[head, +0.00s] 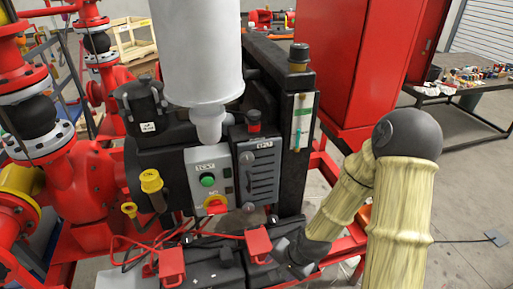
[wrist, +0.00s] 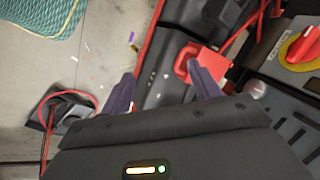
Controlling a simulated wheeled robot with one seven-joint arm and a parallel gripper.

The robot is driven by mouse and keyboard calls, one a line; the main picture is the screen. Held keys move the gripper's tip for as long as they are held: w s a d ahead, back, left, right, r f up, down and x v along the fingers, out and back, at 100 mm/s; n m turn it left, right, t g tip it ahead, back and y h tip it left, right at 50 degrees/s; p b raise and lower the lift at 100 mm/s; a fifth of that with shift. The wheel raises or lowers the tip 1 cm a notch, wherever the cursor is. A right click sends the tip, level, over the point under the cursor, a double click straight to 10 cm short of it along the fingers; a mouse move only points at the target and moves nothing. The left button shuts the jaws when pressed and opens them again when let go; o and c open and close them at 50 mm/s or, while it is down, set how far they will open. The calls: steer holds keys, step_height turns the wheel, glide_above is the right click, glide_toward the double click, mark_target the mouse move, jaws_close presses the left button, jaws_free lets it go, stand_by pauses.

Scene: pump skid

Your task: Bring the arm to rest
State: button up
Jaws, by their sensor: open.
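My arm (head: 402,205), in a pale yellow sleeve with a dark elbow joint, bends down on the right of the head view. Its dark wrist end is low beside the pump skid, and the gripper itself is hard to make out there. In the wrist view my gripper (wrist: 163,86) is open, with two dark fingers spread apart and nothing visible between them. Beyond the fingers are a red clamp (wrist: 187,60) and a black battery-like box (wrist: 165,75). The gap between fingers and clamp cannot be told.
The control panel (head: 211,180) has a green button and a red-yellow switch (head: 215,204). A red cabinet (head: 352,60) stands behind. Red pipes (head: 95,185) fill the left. A cluttered table (head: 465,92) stands at right. Open floor (head: 465,200) lies right of the arm.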

steer(key=s+d+r+n+h, duration=0.1)
steer(key=s+d+r+n, duration=0.1)
steer(key=r, duration=0.6)
steer(key=s+d+r+n+h, duration=0.2)
steer(key=d+r+n, duration=0.3)
steer(key=r, duration=0.3)
steer(key=shift+s+d, duration=0.3)
steer(key=shift+d, duration=0.4)
